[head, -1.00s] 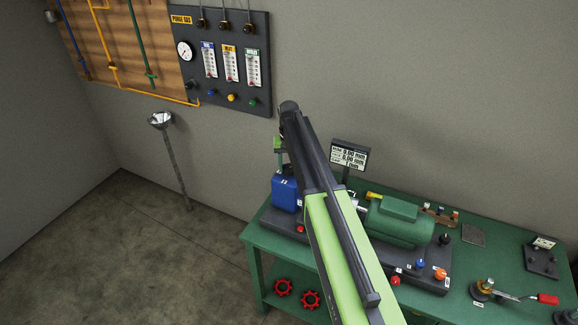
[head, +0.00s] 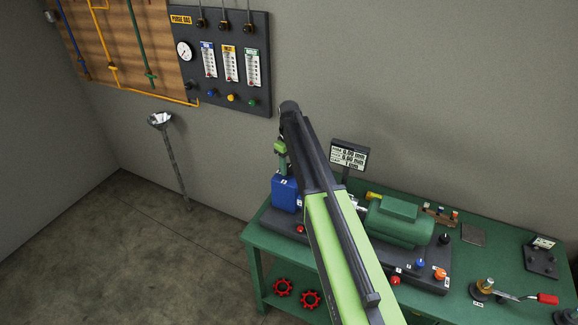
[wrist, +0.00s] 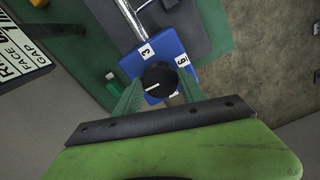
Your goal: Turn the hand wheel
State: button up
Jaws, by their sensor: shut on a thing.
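A blue block (head: 287,197) stands at the left end of the green bench. In the wrist view the blue block (wrist: 145,62) carries white number labels. A round black knob with a white pointer line, apparently the hand wheel (wrist: 159,74), sits on it. My gripper (wrist: 158,88) has its green fingers on either side of this knob and is shut on it. In the head view my gripper (head: 283,162) comes down above the blue block from my raised arm. The knob is not clear in that view.
The bench (head: 258,236) also bears a green motor (head: 398,220), a readout display (head: 349,156) and a red-handled lever (head: 546,299). Red wheels (head: 283,287) lie on the lower shelf. A gas panel (head: 227,62) hangs on the wall.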

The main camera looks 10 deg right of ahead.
aim_at(289, 168)
jog(key=shift+n, duration=0.3)
jog(key=o, duration=1.4)
jog(key=shift+c, duration=0.2)
jog(key=shift+r, duration=0.15)
notch_tip(289, 168, up, 17)
jog(key=p, duration=1.7)
jog(key=shift+a, duration=0.1)
